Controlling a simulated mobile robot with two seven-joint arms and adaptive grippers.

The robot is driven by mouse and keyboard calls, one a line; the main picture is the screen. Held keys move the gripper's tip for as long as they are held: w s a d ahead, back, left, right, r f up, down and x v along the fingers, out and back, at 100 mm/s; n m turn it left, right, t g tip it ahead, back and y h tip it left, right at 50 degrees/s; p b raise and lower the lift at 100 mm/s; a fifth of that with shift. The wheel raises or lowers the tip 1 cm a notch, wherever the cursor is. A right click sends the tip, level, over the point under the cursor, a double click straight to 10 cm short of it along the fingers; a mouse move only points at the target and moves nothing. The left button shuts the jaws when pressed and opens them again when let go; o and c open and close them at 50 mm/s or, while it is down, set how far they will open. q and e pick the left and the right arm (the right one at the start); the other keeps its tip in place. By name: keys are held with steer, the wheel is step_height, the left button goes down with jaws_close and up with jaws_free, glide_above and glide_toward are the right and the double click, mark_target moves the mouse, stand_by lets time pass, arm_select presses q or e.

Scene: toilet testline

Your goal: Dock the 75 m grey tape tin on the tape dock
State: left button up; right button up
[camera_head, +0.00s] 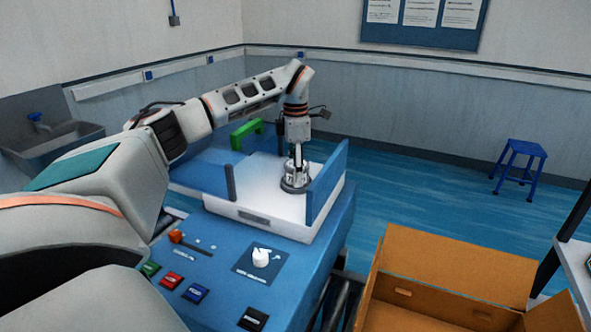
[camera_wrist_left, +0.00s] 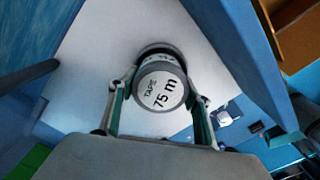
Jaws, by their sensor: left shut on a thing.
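The grey tape tin (camera_wrist_left: 160,92) shows in the left wrist view, with a pale lid reading "TAPE 75 m". My left gripper (camera_head: 296,177) is shut on it, a finger on each side. A dark round rim (camera_wrist_left: 152,50) shows just beyond the tin. In the head view a dark round base (camera_head: 295,187) lies right under the fingers on the white platform (camera_head: 262,197). The fingers mostly hide the tin there, and I cannot tell whether it is seated on that base. My right gripper is not in view.
A blue upright panel (camera_head: 327,183) stands close to the right of the gripper. A dark post (camera_head: 230,182) and a green handle (camera_head: 246,133) stand to the left. The console in front carries buttons and a white knob (camera_head: 262,258). An orange-brown box (camera_head: 440,275) is at the lower right.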

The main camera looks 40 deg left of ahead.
arm_select(q)
steer(key=shift+f, duration=0.15)
steer(key=o, duration=1.1)
steer(key=shift+r, duration=5.55)
